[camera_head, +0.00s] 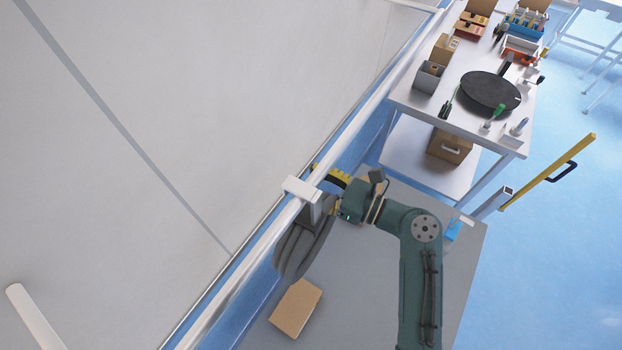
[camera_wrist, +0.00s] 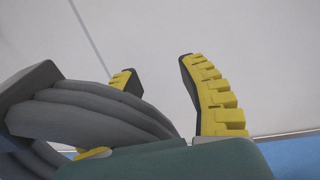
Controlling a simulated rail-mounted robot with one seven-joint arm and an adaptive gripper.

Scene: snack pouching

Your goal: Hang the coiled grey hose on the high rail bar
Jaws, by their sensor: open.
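The coiled grey hose (camera_head: 303,245) hangs upright at the high rail bar (camera_head: 258,252), just below and right of a white bracket (camera_head: 301,189). A grey block tops the coil, close to the bracket. Whether the bar bears the coil cannot be told. My gripper (camera_head: 325,187) is open at the coil's upper right. In the wrist view, the hose (camera_wrist: 90,115) fills the left side and covers most of the left yellow finger. The right finger of my gripper (camera_wrist: 158,75) is clear of it. Contact between finger and hose is unclear.
A cardboard box (camera_head: 296,308) lies on a grey surface below the hose. A white bench (camera_head: 405,93) with bins, tools and a black disc stands at the upper right. A yellow bar (camera_head: 552,172) stands right of it. The grey wall lies left of the rail.

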